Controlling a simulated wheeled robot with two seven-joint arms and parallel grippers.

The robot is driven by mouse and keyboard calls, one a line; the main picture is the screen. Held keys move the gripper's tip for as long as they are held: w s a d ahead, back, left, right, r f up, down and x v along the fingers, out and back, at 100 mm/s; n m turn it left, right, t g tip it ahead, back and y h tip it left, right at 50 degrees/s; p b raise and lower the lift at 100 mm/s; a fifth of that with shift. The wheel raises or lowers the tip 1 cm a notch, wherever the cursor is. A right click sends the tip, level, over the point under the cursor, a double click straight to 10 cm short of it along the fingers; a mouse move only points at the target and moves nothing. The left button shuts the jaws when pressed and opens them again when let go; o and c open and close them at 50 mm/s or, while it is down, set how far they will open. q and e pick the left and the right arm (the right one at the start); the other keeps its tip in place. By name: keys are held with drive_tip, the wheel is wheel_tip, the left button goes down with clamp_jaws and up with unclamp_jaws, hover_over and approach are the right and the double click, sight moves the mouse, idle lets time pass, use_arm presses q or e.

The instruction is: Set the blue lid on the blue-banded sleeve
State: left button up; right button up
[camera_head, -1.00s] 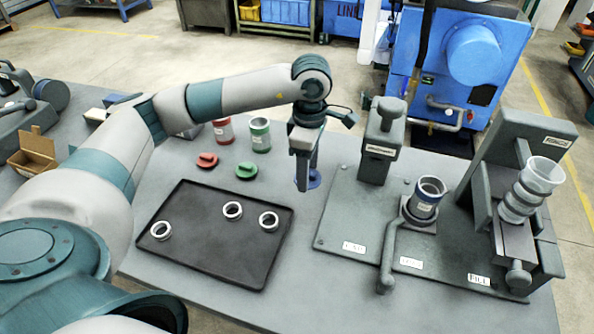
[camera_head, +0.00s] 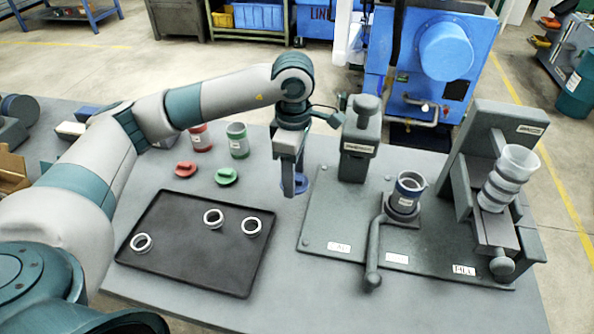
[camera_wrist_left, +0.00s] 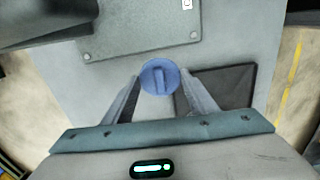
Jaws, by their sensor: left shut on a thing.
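The blue lid (camera_head: 301,183) is a round disc with a raised grip bar, seen partly behind my left gripper (camera_head: 291,190). In the left wrist view the lid (camera_wrist_left: 160,77) sits between the two fingertips, and the left gripper is shut on it. It is low over the table, left of the grey fixture plate; I cannot tell if it touches the table. The blue-banded sleeve (camera_head: 406,194) stands upright in a holder on that plate, to the right of the gripper, with its top open. My right gripper is not in view.
A black tray (camera_head: 180,275) with three metal rings lies at left. Red (camera_head: 186,169) and green (camera_head: 227,176) lids lie behind it, near red- and green-banded sleeves (camera_head: 237,140). A grey press post (camera_head: 360,140) and a ring-stack fixture (camera_head: 497,190) stand on the plate (camera_head: 330,215).

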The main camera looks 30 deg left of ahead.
use_arm(q)
drive_tip(key=m, duration=0.1)
drive_tip(key=s+d+m, duration=0.1)
drive_tip(key=m, duration=0.1)
drive_tip(key=shift+s, duration=0.1)
drive_tip(key=s+d+m, duration=0.4)
drive_tip(key=s+m, duration=0.2)
drive_tip(key=m, duration=1.1)
drive_tip(key=shift+s+f, duration=0.25)
drive_tip(key=shift+s, duration=0.15)
drive_tip(key=shift+d, duration=0.15)
